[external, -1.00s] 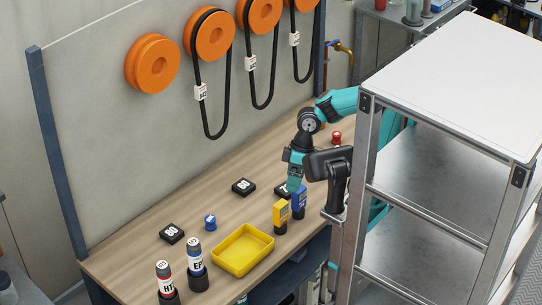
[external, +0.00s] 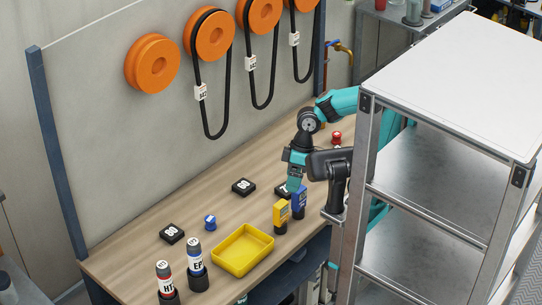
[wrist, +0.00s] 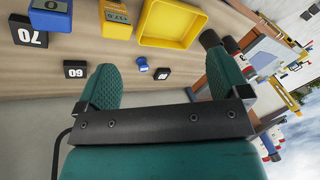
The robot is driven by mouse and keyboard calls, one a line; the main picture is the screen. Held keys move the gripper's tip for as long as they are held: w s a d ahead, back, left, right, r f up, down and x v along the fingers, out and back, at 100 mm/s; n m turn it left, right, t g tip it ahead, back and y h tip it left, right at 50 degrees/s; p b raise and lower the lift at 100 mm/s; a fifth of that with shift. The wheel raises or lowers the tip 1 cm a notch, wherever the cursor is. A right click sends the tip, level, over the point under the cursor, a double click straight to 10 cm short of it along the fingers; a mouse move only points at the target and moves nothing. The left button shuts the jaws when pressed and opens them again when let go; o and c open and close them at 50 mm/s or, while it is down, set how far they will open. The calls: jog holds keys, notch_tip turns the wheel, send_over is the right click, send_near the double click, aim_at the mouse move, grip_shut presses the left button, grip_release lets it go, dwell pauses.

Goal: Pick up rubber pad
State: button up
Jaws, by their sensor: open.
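Several black square pads with white numbers lie on the wooden bench. The pad marked 80 (external: 172,234) is at the left, and it also shows in the wrist view (wrist: 162,74). The pad marked 60 (external: 243,186) is near the middle; it also shows in the wrist view (wrist: 75,69). In the wrist view my gripper (wrist: 167,64) is open and empty.
A yellow tray (external: 226,267), a yellow block (external: 281,213) and a blue block (external: 300,199) stand along the front edge. A metal shelf (external: 455,150) rises right of my arm.

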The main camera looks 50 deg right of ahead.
jog(key=shift+w, duration=0.1)
jog(key=w+d+f+n, duration=0.25)
jog(key=w+d, duration=0.25)
jog(key=d, duration=0.3)
jog(key=w+d+f+n+b, duration=0.1)
jog(key=w+d+f+n, duration=0.1)
jog(key=w+d+n, duration=0.35)
jog(key=w+d+f+n, duration=0.2)
jog(key=w+d, duration=0.1)
jog(key=d, duration=0.6)
jog(key=x, duration=1.1)
jog(key=shift+w, duration=0.3)
jog(key=shift+t, duration=0.3)
jog(key=shift+x, duration=2.95)
jog(key=shift+w+a, duration=0.1)
jog(key=shift+w, duration=0.05)
jog(key=c, duration=1)
jog(key=shift+r, duration=0.1)
jog(key=shift+c, duration=0.2)
